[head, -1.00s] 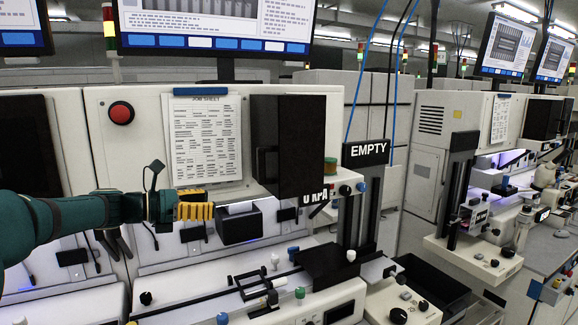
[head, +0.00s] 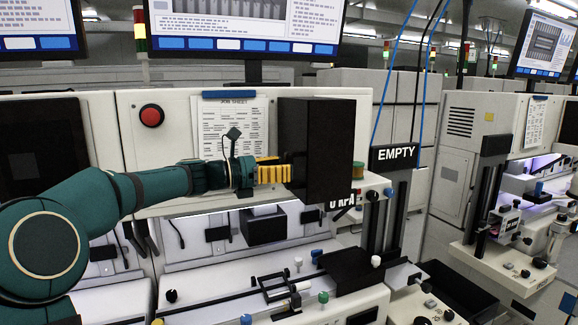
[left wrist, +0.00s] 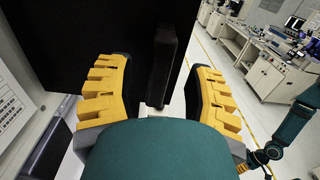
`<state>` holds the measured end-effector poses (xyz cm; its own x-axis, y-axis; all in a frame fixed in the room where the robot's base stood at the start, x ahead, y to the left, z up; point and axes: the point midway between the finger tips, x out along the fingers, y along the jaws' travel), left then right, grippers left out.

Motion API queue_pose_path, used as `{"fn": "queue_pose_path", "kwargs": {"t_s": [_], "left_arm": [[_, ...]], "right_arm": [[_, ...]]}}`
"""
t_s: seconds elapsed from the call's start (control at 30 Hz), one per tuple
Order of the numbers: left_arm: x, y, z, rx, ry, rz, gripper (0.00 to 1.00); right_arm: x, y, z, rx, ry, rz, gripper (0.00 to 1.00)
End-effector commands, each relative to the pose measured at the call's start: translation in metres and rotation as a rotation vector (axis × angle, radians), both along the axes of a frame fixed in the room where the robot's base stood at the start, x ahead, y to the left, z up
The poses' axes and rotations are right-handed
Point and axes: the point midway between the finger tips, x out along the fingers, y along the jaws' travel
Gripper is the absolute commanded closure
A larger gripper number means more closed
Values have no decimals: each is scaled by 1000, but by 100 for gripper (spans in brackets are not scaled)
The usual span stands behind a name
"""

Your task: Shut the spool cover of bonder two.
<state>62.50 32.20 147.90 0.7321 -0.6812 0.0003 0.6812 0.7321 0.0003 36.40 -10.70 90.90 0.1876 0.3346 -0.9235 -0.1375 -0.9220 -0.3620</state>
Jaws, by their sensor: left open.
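The black spool cover (head: 331,145) stands out from the upper front of the near cream machine, right of the job sheet. In the left wrist view its dark face (left wrist: 100,35) fills the upper left, with an upright black handle bar (left wrist: 164,62) on it. My left gripper (head: 288,174) is at the cover's left side in the head view. In the left wrist view its yellow fingers (left wrist: 158,95) are open, one on each side of the handle bar, with gaps visible. A teal arm of mine (left wrist: 292,128) shows at the right there; its gripper's state is unclear.
A red button (head: 151,116) and the job sheet (head: 222,125) are on the panel left of the cover. An EMPTY sign (head: 394,155) on a dark post stands to the right. Below are knobs and a rail (head: 285,290). Open floor (left wrist: 225,75) shows in the left wrist view.

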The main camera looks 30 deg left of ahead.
Motion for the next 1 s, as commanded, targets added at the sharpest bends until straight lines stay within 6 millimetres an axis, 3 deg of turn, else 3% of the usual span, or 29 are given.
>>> {"fn": "queue_pose_path", "kwargs": {"t_s": [0.2,0.53,0.57,0.7,1.0], "left_arm": [[14,-13,0,-1,1,-1,47],[16,-15,0,0,0,1,47],[16,-15,0,0,0,1,52],[16,-15,0,0,0,0,100],[16,-14,0,0,0,1,100]], "right_arm": [[0,0,3,0,0,1,53],[0,0,3,0,0,1,53],[0,0,3,0,0,1,53],[0,0,3,0,0,1,53],[0,0,3,0,0,1,53]]}}
